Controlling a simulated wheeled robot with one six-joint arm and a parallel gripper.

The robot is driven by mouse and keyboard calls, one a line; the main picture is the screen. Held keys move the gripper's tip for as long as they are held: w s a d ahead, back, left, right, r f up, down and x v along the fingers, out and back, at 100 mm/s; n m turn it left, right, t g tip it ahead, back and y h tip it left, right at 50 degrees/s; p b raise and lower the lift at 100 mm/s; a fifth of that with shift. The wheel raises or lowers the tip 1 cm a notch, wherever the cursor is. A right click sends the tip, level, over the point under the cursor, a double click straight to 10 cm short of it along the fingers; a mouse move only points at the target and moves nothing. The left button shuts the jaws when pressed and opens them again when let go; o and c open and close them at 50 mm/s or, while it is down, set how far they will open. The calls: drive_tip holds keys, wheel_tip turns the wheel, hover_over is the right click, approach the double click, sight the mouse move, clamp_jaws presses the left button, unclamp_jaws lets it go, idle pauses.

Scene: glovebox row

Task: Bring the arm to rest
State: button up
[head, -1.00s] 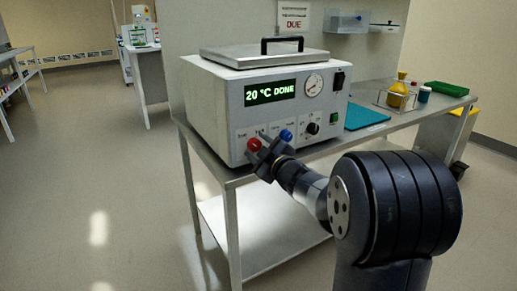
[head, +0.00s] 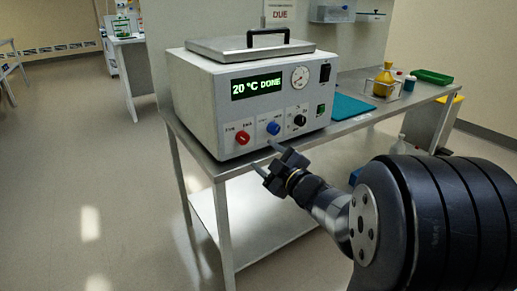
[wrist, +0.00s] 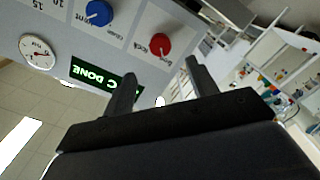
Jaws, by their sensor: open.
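My gripper (head: 264,158) is open and empty, in front of the lower front edge of a grey bath unit, apart from its knobs as far as I can tell. In the wrist view, my gripper (wrist: 160,82) shows two spread fingers with nothing between them. The unit (head: 205,115) stands on a metal bench, its display (head: 257,86) reading "20 °C DONE". Its red knob (head: 242,138) and blue knob (head: 273,128) both show clear of my fingers. The wrist view also shows the red knob (wrist: 159,46) and blue knob (wrist: 99,13), tilted by the camera.
The metal bench (head: 217,170) has a lower shelf (head: 262,235). A teal mat (head: 350,107), a yellow flask (head: 384,82) and a green tray (head: 432,76) lie to the right. Open floor (head: 90,170) lies at the left.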

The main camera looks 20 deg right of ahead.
sight(245, 140)
drive_tip(key=shift+s, duration=0.3)
drive_tip(key=b+x, duration=0.2)
drive_tip(key=x, duration=0.9)
drive_tip(key=shift+f, duration=0.1)
drive_tip(key=shift+s+d, duration=0.1)
